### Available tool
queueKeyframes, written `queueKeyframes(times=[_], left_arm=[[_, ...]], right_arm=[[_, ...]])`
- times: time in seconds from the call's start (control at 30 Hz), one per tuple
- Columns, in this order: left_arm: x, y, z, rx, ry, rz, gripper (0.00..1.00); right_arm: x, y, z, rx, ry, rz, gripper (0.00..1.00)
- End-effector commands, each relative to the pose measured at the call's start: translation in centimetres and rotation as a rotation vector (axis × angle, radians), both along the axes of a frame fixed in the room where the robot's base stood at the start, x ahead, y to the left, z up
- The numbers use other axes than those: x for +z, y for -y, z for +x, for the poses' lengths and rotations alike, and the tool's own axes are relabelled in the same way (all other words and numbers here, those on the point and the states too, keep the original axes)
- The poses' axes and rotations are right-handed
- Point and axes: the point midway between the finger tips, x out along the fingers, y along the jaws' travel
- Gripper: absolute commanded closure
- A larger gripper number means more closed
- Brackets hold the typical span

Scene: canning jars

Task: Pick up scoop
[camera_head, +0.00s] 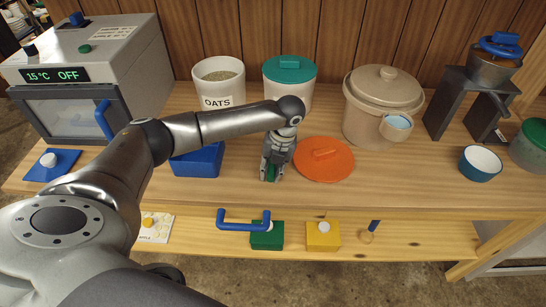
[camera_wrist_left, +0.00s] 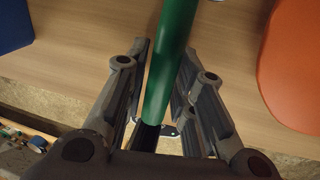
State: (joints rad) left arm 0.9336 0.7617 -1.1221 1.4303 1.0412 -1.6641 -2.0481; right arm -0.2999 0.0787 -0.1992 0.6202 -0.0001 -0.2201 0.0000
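My left gripper (camera_head: 270,174) points down over the front of the wooden counter, left of the orange lid. In the left wrist view a round green handle (camera_wrist_left: 170,65) with a black part below it runs between the two fingers (camera_wrist_left: 166,48); it is likely the scoop's. The fingers lie close along both sides of it, but I cannot tell whether they press on it. In the head view only a bit of green shows at the fingertips, and the rest of the scoop is hidden. My right gripper is not in view.
The orange lid (camera_head: 324,159) lies right of the gripper, and a blue box (camera_head: 198,162) stands to its left. Behind are the oats canister (camera_head: 218,83), a teal-lidded canister (camera_head: 289,72) and a beige pot (camera_head: 383,104). A blue-white bowl (camera_head: 480,164) stands at right.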

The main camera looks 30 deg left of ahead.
Motion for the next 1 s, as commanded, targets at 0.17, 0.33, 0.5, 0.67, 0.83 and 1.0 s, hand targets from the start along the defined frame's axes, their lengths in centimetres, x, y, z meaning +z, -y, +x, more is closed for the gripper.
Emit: queueKeyframes(times=[0.17, 0.33, 0.5, 0.67, 0.83, 1.0], left_arm=[[0.0, 0.0, 0.0, 0.0, 0.0, 0.0, 1.0], [0.1, 0.0, 0.0, 0.0, 0.001, 0.0, 1.0], [0.2, 0.0, 0.1, 0.0, 0.001, 0.0, 1.0], [1.4, 0.1, 0.2, 0.001, 0.004, -0.002, 1.0], [3.8, 0.5, -0.2, -0.002, 0.003, -0.003, 1.0], [7.5, 2.9, -2.3, -0.007, 0.006, -0.003, 1.0]], right_arm=[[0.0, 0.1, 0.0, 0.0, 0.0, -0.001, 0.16], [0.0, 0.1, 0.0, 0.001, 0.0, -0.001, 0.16], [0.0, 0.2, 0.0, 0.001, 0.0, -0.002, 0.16], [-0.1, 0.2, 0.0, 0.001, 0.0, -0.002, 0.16], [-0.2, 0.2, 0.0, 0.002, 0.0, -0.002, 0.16], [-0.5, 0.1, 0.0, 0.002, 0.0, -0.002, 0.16]])
